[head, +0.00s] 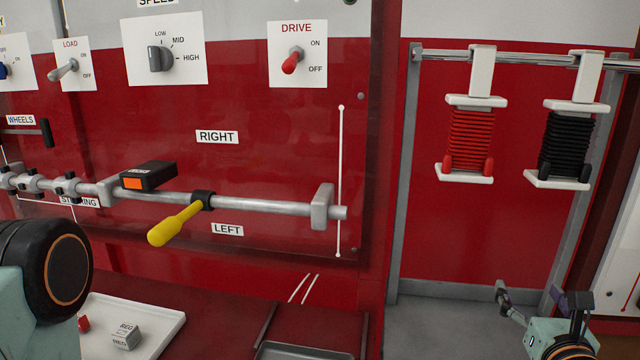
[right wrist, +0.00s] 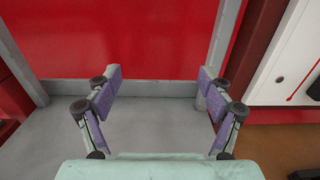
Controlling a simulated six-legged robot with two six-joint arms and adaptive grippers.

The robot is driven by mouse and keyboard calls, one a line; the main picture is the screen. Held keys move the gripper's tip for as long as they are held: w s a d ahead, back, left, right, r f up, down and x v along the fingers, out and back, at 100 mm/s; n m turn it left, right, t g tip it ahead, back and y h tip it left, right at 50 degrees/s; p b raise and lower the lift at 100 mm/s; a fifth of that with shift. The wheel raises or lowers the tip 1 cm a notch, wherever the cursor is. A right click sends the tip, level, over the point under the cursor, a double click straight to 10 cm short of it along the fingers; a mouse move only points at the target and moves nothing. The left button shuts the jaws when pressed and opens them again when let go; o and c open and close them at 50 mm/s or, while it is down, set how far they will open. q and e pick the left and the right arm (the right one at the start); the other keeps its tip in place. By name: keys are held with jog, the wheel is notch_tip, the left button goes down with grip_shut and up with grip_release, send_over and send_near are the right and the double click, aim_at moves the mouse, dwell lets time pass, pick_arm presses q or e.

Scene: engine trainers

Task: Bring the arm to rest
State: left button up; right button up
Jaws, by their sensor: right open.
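My right gripper (head: 535,298) shows at the lower right of the head view, low in front of the grey ledge and apart from the panel. In the right wrist view my right gripper (right wrist: 160,92) has its two purple-padded fingers spread wide, with nothing between them. Only a dark round joint and a pale green link of mine show at the left edge of the head view; my left gripper is not seen.
The red panel (head: 290,120) carries switches and a horizontal rod (head: 262,206) with a yellow handle (head: 174,225). Red (head: 470,138) and black (head: 567,146) coiled leads hang from a rail. A white tray (head: 165,322) holds a small grey block (head: 126,336). A grey surface (right wrist: 155,125) lies below the right gripper.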

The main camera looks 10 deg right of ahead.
jog(key=shift+n+y, duration=0.3)
jog(key=shift+y, duration=0.2)
jog(key=s+a+r+p, duration=0.1)
jog(key=s+r+p, duration=0.1)
jog(key=r+p, duration=0.4)
jog(key=s+r+p, duration=0.1)
jog(key=r+p, duration=0.6)
jog(key=p, duration=0.4)
jog(key=s+a+r+p, duration=0.1)
jog(key=s+r+p, duration=0.1)
jog(key=r+p, duration=0.5)
jog(key=shift+s+a+r+p, duration=0.1)
jog(key=shift+s+a+p, duration=0.25)
jog(key=shift+p, duration=0.75)
